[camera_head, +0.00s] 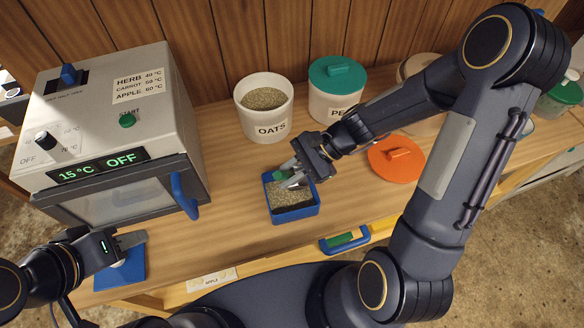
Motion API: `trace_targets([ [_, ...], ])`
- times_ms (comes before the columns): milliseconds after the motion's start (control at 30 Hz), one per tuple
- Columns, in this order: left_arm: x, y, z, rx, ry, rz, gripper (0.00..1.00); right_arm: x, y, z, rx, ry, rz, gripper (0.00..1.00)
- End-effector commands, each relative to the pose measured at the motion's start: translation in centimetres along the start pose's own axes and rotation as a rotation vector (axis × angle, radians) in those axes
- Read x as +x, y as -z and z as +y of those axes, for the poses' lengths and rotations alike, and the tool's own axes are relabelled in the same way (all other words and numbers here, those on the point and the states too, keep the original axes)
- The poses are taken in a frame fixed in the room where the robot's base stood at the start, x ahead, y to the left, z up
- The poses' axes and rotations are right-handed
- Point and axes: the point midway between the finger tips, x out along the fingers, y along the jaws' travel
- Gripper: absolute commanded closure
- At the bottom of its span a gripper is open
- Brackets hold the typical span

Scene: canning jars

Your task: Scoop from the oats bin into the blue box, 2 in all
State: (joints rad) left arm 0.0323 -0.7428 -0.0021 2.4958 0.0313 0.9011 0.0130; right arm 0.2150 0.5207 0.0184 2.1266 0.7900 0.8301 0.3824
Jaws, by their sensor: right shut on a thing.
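The white oats bin (270,128), labelled OATS, stands open at the back with oats inside. The blue box (296,214) sits on the counter in front of it, with tan oats inside. My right gripper (287,172) is at the box's back edge, shut on a scoop (281,175) of which a green part and some grey show. The scoop is low over or in the box; whether it holds oats I cannot tell. My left gripper (127,251) is at the front left over a flat blue piece (125,275), its fingers seemingly apart and empty.
A dryer (120,115) reading 15 °C and OFF stands at the left. A white bin with a green lid (337,76) is right of the oats bin. An orange lid (396,155) lies to the right. A blue-handled thing (345,242) is at the front edge.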

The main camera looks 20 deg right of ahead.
Motion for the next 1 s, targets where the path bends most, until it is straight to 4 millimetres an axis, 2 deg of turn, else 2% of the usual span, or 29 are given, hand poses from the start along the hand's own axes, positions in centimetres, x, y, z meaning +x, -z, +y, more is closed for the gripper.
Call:
trace_targets([
  [33,-1.1,0.5,0.5,0.0,0.0,-0.001,0.64,0.2,-0.9,-0.3,0.002,-0.029,0.042,1.0],
  [67,-1.4,0.7,0.6,0.0,0.0,-0.001,0.64,0.4,-1.0,-0.4,0.006,-0.041,0.069,1.0],
  [133,-0.8,0.4,0.4,0.0,0.0,0.0,0.64,1.4,-0.7,-0.5,0.013,-0.072,0.134,1.0],
  [433,-0.7,0.3,0.3,0.0,0.0,-0.001,0.64,3.5,-1.3,-1.3,0.056,-0.18,0.374,1.0],
  [1000,-0.8,0.4,0.3,0.0,0.0,-0.001,0.64,8.3,0.2,-1.6,0.164,-0.421,0.878,1.0],
])
